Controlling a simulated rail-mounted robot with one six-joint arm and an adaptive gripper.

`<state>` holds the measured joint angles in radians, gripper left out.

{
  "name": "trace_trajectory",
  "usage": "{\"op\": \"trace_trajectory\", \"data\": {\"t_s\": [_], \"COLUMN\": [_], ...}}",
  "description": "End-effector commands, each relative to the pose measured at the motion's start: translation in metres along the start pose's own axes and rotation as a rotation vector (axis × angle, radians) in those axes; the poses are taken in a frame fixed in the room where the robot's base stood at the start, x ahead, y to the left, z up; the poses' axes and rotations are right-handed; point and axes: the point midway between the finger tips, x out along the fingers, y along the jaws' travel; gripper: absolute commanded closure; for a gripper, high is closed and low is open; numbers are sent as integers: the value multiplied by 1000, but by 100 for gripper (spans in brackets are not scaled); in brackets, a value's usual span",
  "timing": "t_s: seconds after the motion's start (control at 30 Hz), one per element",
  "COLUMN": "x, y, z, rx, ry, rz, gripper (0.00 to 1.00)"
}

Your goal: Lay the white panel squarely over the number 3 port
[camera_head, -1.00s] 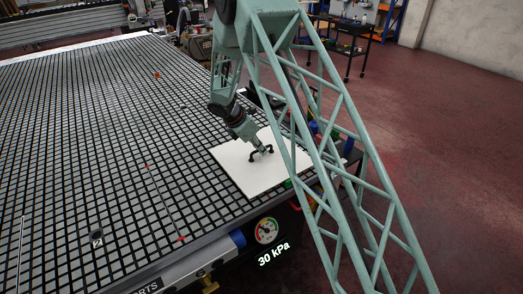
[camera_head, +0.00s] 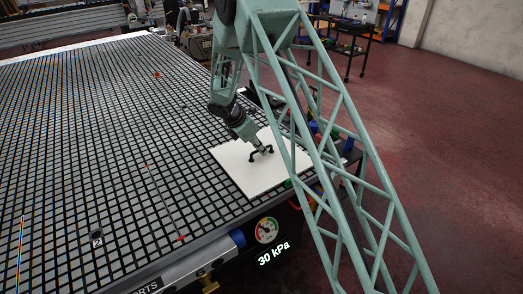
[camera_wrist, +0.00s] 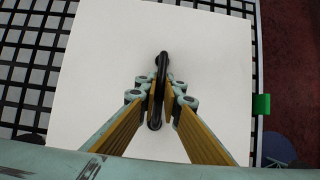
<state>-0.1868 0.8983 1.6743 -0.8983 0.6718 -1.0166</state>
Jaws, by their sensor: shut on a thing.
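The white panel (camera_head: 247,176) lies at the right front edge of the grid table, flat or nearly so; I cannot tell if it touches the grid. A black handle (camera_head: 253,157) stands at its middle. My gripper (camera_head: 265,151) is over the panel and shut on the handle. In the wrist view the panel (camera_wrist: 215,60) fills most of the picture, and my gripper's fingers (camera_wrist: 160,92) close on the handle (camera_wrist: 162,62) from both sides. A port marked 2 (camera_head: 97,237) shows at the table's front left. The number 3 port is not visible.
A green block (camera_wrist: 261,104) sits right beside the panel. A red mark (camera_head: 182,239) lies near the front.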

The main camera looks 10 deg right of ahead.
Motion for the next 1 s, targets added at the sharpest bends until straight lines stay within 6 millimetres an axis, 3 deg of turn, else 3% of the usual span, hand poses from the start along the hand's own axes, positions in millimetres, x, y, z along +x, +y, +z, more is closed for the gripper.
{"op": "trace_trajectory", "data": {"t_s": [0.97, 1.0], "x": [8, 8], "y": [1, 1], "z": [-4, -4], "rx": [0, 0], "ry": [-1, -1], "rz": [1, 1], "gripper": [100, 92]}}
